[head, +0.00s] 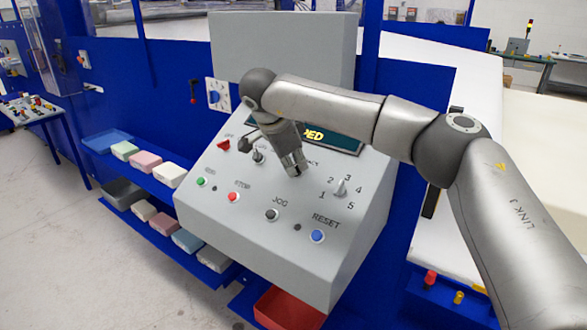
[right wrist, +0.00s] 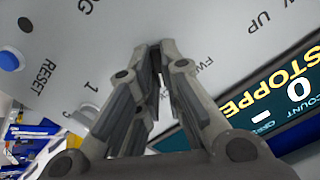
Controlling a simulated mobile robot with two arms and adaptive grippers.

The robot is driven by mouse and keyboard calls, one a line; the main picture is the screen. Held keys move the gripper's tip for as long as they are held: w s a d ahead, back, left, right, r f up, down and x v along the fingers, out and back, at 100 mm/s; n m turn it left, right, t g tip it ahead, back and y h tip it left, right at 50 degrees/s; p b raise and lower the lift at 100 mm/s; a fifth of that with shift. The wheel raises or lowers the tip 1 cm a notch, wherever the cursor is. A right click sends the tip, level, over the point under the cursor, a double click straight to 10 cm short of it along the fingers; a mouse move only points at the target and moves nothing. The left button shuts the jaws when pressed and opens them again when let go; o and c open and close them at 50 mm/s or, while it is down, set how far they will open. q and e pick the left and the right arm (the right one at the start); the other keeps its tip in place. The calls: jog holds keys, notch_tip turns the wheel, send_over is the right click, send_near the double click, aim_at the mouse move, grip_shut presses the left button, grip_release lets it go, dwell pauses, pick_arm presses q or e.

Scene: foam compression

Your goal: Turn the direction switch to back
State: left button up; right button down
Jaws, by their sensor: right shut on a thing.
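My right gripper (head: 297,172) reaches down to the sloped face of the grey control panel (head: 330,225), just below the display. In the right wrist view its fingers (right wrist: 158,55) are closed together against the panel, beside a label that begins "FW". They are shut on the direction switch, which the fingers hide, so its angle cannot be read. Part of a label ending in "ACK" (head: 312,162) shows right of the fingertips in the head view. My left gripper is not in view.
The display (head: 350,143) reads "STOPPED" in the right wrist view. Nearby are a small knob (head: 258,157), a numbered selector (head: 340,188), a red stop button (head: 233,197), a black jog button (head: 271,214) and a blue reset button (head: 317,236). A red bin (head: 285,310) stands below.

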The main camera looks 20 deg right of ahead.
jog(key=shift+m+b, duration=0.3)
jog(key=shift+m, duration=0.6)
jog(key=c, duration=1.6)
grip_release()
jog(key=shift+o, duration=0.2)
jog(key=v, duration=1.2)
jog(key=shift+s+f, duration=0.1)
jog(key=shift+f, duration=0.05)
